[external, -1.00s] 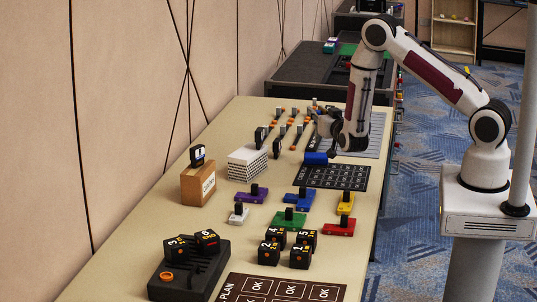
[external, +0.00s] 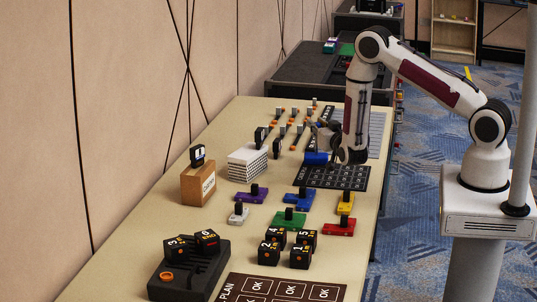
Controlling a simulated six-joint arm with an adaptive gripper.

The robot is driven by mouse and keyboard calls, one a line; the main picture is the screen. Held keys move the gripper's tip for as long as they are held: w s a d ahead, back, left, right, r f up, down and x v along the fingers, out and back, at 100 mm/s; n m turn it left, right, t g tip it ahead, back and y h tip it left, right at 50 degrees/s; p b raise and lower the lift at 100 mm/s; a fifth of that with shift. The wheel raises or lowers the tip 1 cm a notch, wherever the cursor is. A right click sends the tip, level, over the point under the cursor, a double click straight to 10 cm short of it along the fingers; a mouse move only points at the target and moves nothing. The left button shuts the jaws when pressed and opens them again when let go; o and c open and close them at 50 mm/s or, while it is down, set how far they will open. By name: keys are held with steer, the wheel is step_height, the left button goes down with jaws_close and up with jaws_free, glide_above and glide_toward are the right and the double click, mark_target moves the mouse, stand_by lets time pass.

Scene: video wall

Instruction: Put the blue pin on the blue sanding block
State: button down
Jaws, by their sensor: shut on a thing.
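The fingers and the exact grip are small and partly hidden by the wrist. The blue sanding block (external: 300,199), with a dark upright knob, lies on the table nearer the camera, apart from the gripper.
Purple (external: 252,194), green (external: 289,220), yellow (external: 345,205), red (external: 338,229) and white (external: 238,216) blocks with dark knobs surround the blue one. A dark gridded mat (external: 340,178) lies beyond them. A white stack (external: 248,164) and wooden block (external: 198,187) stand left.

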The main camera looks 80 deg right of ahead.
steer(key=shift+f, duration=0.1)
steer(key=c, duration=1.8)
jaws_free()
steer(key=shift+c, duration=0.2)
steer(key=v, duration=1.2)
steer(key=shift+w+a, duration=0.1)
steer(key=shift+w, duration=0.05)
